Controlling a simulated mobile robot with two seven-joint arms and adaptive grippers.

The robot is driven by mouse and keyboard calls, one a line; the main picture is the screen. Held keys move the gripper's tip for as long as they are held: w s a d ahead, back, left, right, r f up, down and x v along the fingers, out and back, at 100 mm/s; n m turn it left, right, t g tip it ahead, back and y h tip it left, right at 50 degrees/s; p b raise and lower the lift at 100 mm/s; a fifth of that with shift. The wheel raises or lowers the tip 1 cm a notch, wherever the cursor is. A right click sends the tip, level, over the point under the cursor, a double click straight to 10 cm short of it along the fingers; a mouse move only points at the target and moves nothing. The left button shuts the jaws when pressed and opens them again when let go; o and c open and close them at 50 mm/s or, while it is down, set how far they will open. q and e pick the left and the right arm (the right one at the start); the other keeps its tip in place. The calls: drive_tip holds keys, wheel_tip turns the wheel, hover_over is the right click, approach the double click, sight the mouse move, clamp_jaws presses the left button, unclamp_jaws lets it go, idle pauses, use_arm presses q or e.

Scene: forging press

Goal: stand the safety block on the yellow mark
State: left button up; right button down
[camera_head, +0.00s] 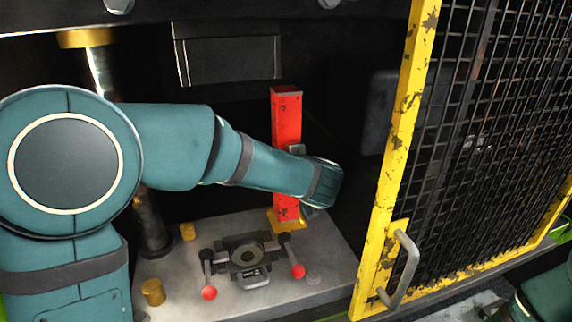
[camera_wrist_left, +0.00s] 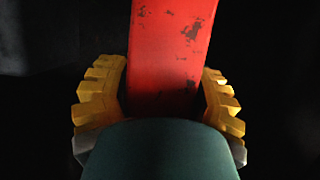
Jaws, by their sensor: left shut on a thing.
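The safety block is a tall red post (camera_head: 287,115) with worn paint. It stands upright in the press, its lower end at the yellow mark (camera_head: 279,222) on the bed plate. Whether its foot touches the plate is hard to tell. My left gripper (camera_head: 301,180) is around the block's middle, and my forearm hides that part. In the left wrist view the red block (camera_wrist_left: 170,50) runs between the two yellow ridged fingers of the left gripper (camera_wrist_left: 164,98), which is shut on it. My right gripper is out of view.
A die fixture (camera_head: 246,256) with red-knobbed levers sits on the grey bed plate (camera_head: 185,285), left of the block's foot. A dark column (camera_head: 152,225) stands at the left. The yellow-framed mesh guard door (camera_head: 395,150) with a handle stands close on the right.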

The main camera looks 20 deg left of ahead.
use_arm(q)
drive_tip(key=shift+f, duration=0.3)
idle(0.5)
drive_tip(key=o, duration=1.4)
